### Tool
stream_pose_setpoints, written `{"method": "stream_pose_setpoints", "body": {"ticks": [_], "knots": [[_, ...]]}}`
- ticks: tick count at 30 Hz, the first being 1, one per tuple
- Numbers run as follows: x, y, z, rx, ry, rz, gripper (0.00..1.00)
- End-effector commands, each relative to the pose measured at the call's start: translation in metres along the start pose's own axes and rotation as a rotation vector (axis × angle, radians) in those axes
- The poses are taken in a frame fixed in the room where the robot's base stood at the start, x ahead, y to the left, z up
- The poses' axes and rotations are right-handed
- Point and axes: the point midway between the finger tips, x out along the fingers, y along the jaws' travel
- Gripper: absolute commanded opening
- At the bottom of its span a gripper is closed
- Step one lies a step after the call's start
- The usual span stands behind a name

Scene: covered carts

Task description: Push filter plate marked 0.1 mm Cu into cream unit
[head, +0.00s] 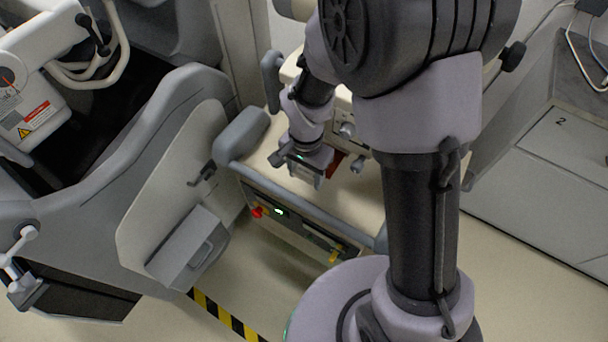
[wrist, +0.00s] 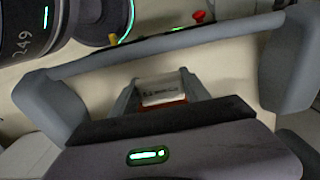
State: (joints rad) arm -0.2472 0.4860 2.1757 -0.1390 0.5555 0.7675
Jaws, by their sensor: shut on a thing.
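My gripper (wrist: 158,80) is shut on a pale plate (wrist: 161,92) in the wrist view, a finger at each side. The plate has small dark print, too small to read, and a red-orange part below it. In the head view my gripper (head: 306,168) is low over the cream cart top, and a red piece (head: 335,162) shows just right of it. A cream unit (head: 352,146) with grey knobs stands beside it, partly hidden by my arm. Its slot is not visible, and I cannot tell whether the plate touches the unit.
The cart has a grey bumper rail (wrist: 170,42) and a front panel with a red button (head: 257,212) and a yellow part (head: 336,254). A large grey machine (head: 170,190) fills the left. Grey cabinets (head: 555,150) stand at right. Yellow-black tape (head: 225,318) marks the floor.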

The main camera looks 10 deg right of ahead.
Motion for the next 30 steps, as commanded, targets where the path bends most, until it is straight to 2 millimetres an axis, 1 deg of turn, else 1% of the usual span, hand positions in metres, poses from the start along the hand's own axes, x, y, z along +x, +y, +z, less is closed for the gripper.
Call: {"method": "stream_pose_setpoints", "body": {"ticks": [30], "knots": [[0.000,0.000,-0.025,0.000,0.000,0.001,0.11]]}}
